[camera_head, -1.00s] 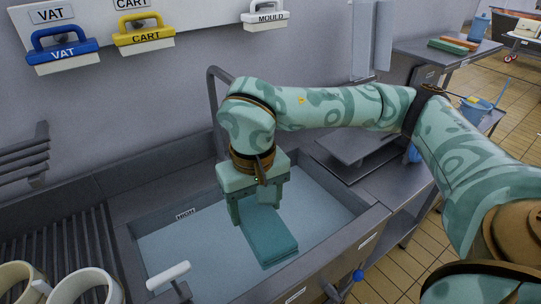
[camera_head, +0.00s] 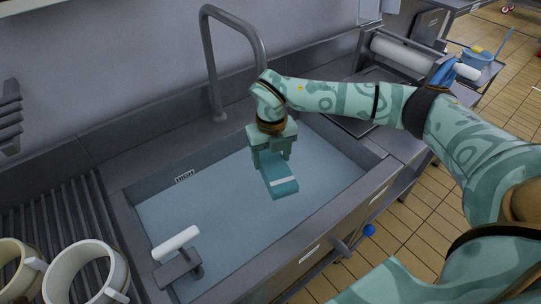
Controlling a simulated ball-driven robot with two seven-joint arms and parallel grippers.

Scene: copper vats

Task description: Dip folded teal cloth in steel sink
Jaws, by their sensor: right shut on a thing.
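The steel sink (camera_head: 124,222) holds pale blue water (camera_head: 225,215) and has a "HIGH" label on its inner back wall. The folded teal cloth (camera_head: 281,187) is at the right-middle of the basin. My right gripper (camera_head: 271,160) points down over the water and is shut on the cloth's far end. A pale line crosses the cloth partway along, and the near part looks brighter. The cloth appears to be at the water surface; how deep it sits I cannot tell. My left gripper is not in view.
A tall curved faucet (camera_head: 207,65) stands behind the sink. A white-handled lever (camera_head: 175,243) is at its front left. Cream mugs (camera_head: 85,275) stand at the lower left by a ribbed drainboard (camera_head: 65,215).

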